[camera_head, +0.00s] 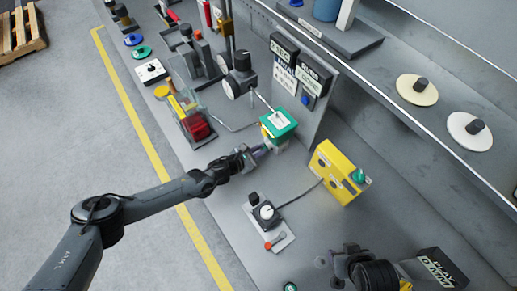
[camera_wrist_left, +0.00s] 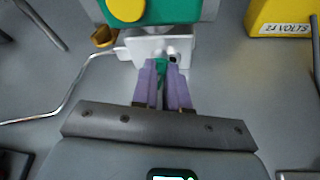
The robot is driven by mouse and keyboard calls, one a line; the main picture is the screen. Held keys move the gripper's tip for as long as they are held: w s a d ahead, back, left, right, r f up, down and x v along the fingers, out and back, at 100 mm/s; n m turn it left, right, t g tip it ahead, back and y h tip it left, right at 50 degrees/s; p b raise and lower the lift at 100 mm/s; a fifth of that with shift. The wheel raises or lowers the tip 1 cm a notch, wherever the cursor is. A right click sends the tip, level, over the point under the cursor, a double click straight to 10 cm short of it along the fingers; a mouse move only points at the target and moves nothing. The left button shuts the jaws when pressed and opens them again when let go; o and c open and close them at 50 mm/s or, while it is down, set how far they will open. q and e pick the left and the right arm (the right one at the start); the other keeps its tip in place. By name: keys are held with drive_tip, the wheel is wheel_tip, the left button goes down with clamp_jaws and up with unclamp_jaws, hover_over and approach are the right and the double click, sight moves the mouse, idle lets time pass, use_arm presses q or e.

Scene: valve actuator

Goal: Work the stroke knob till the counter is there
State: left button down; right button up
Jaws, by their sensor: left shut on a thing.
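The valve actuator (camera_head: 279,122) has a green top and a pale body, and it stands on the grey bench. In the left wrist view its green housing (camera_wrist_left: 180,10) and white front plate (camera_wrist_left: 150,47) show at the top. A small green knob (camera_wrist_left: 160,67) sits at the plate. My left gripper (camera_head: 262,149) is at the actuator's near side. In the left wrist view its purple fingers (camera_wrist_left: 164,82) are shut on the green knob, hiding part of it. No counter reading is legible. My right arm's dark end (camera_head: 350,263) is at the bottom right; its fingers are not clear.
A yellow box (camera_head: 335,172) with a green knob stands right of the actuator. A small plate with a dial (camera_head: 267,213) and red-tipped lever lies in front. A labelled panel (camera_head: 298,75) stands behind. A red-and-yellow device (camera_head: 196,127) is to the left.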

use_arm(q)
drive_tip(key=shift+s+d+f+m+t+y, duration=0.1)
drive_tip(key=shift+s+d+m+t+y, duration=0.1)
drive_tip(key=shift+m+t, duration=0.3)
drive_tip(key=shift+s+d+f+m+t+y, duration=0.1)
drive_tip(key=shift+m+t+y, duration=0.15)
drive_tip(key=shift+m, duration=0.45)
drive_tip(key=c, duration=1.1)
unclamp_jaws()
drive_tip(key=shift+c, duration=0.2)
drive_tip(key=shift+a, duration=0.1)
drive_tip(key=v, duration=1)
drive_tip(key=shift+s+a+p, duration=0.25)
drive_tip(key=shift+s+p, duration=0.05)
drive_tip(key=shift+p, duration=0.05)
